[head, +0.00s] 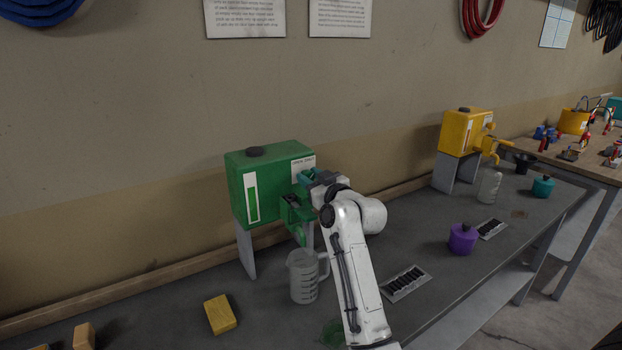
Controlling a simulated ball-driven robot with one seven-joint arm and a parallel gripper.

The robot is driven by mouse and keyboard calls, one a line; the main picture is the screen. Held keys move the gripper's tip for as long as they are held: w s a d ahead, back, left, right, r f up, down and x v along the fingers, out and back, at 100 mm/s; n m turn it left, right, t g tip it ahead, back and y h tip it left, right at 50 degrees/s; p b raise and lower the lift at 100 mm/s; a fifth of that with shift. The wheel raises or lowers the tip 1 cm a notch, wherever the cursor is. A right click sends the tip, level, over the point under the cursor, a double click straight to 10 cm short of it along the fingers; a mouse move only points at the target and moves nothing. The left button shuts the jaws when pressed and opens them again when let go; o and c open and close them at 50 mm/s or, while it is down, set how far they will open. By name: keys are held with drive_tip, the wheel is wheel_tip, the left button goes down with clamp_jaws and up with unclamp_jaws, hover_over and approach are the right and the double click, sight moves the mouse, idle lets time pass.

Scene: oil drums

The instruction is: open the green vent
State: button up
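A green oil drum (262,186) stands on a grey stand on the bench. It is box-shaped, with a pale level strip on its front-left face, a white label at upper right and a dark round cap (255,151) on top. A green tap (298,220) sticks out of its front. I cannot tell which part is the vent. My gripper (308,178) is at the drum's front right, just above the tap and below the label. A teal piece shows at its end. My arm hides part of the drum, and whether the fingers touch anything is unclear.
A clear measuring jug (303,280) stands below the green tap. A yellow sponge-like block (220,314), a dark drain grate (404,282) and a purple container (462,240) are on the bench. A yellow drum (463,132) stands further right. The wall is close behind.

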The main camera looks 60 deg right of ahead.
drive_tip(key=c, duration=0.5)
drive_tip(key=shift+f+n+b, duration=0.15)
drive_tip(key=shift+n+b, duration=0.25)
drive_tip(key=shift+b, duration=0.15)
drive_tip(key=n+b, duration=0.6)
drive_tip(key=n, duration=0.2)
drive_tip(key=n+b, duration=0.7)
drive_tip(key=n, duration=0.2)
drive_tip(key=shift+w+a+f, duration=0.1)
drive_tip(key=shift+a+f, duration=0.05)
drive_tip(key=shift+n+b, duration=0.3)
drive_tip(key=shift+b, duration=0.05)
drive_tip(key=o, duration=1)
